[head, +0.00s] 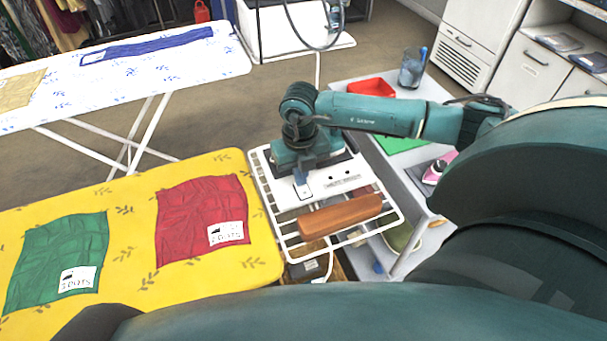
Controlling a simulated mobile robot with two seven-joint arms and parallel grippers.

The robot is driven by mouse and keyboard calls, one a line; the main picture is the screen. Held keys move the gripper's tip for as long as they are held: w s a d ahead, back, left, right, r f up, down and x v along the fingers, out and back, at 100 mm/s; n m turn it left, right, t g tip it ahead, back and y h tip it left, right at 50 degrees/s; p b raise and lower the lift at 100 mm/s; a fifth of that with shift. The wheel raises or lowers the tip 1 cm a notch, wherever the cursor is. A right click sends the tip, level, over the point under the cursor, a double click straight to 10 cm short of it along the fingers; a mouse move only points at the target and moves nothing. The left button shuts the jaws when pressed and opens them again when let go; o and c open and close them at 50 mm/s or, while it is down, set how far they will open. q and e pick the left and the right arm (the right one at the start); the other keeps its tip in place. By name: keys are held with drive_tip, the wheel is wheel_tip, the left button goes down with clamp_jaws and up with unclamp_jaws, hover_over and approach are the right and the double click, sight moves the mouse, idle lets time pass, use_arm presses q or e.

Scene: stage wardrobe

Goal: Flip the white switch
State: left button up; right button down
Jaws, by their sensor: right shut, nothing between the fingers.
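A white panel (343,181) with small dark markings lies across the white wire rack at the end of the yellow ironing board. A small white switch plate (305,192) shows at the panel's left end, just below my right fingertips. My right gripper (301,178) comes in from the right and points down over this plate, shut and empty. Its body hides the back of the panel. I cannot tell whether the fingertips touch the switch, or which way the switch is set. My left gripper is not in view.
A brown wooden block (340,216) lies on the wire rack (292,256) in front of the panel. Red cloth (190,200) and green cloth (60,250) lie on the yellow board (130,215). A shelf unit with a red tray (372,88) and a cup (411,70) stands behind my right arm.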

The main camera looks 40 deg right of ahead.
drive_tip(key=shift+f, duration=0.35)
drive_tip(key=shift+r+p, duration=2.3)
drive_tip(key=shift+r, duration=1.3)
drive_tip(key=shift+s+f, duration=0.1)
